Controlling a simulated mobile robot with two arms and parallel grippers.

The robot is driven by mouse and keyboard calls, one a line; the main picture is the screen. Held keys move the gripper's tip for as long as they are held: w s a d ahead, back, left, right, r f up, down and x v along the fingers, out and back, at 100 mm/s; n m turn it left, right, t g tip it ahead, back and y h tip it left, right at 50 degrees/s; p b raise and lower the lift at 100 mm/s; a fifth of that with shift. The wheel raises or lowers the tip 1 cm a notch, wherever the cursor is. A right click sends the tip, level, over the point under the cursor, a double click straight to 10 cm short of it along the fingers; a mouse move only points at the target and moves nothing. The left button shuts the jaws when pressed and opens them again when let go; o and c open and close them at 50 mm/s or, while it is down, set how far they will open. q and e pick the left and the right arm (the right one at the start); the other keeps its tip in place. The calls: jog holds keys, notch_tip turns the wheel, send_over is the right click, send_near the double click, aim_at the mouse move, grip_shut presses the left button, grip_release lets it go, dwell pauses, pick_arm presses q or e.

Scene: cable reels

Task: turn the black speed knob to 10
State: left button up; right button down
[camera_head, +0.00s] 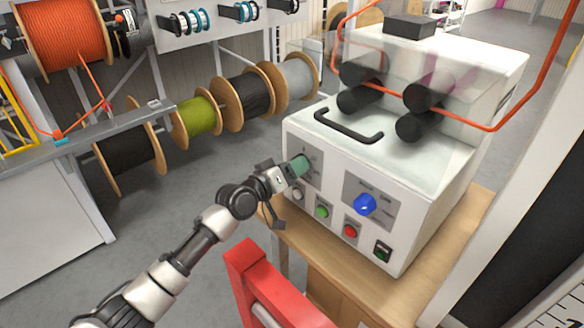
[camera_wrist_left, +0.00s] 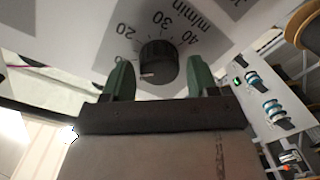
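The black speed knob (camera_wrist_left: 158,62) sits on a grey dial plate marked 20, 30, 40 and m/min in the left wrist view. A white mark on it points to the lower left of that picture, below the 20; no 10 is visible. My left gripper (camera_wrist_left: 160,75) has its green fingers on either side of the knob, with small gaps showing, so it looks open around it. In the head view my left gripper (camera_head: 299,166) is at the upper left of the white machine's (camera_head: 410,185) front panel and hides the knob. My right gripper is not in view.
On the same panel are a blue knob (camera_head: 365,205), a green button (camera_head: 322,212), a red button (camera_head: 350,230) and a dark switch (camera_head: 383,250). A red frame (camera_head: 270,290) stands in front. An orange cable (camera_head: 535,95) runs over the machine. Cable reels (camera_head: 195,117) stand behind.

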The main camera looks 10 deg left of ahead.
pick_arm(q)
jog(key=shift+o, duration=0.6)
jog(key=shift+s, duration=0.1)
jog(key=b+v, duration=0.1)
jog(key=v, duration=0.9)
jog(key=shift+s+a, duration=0.25)
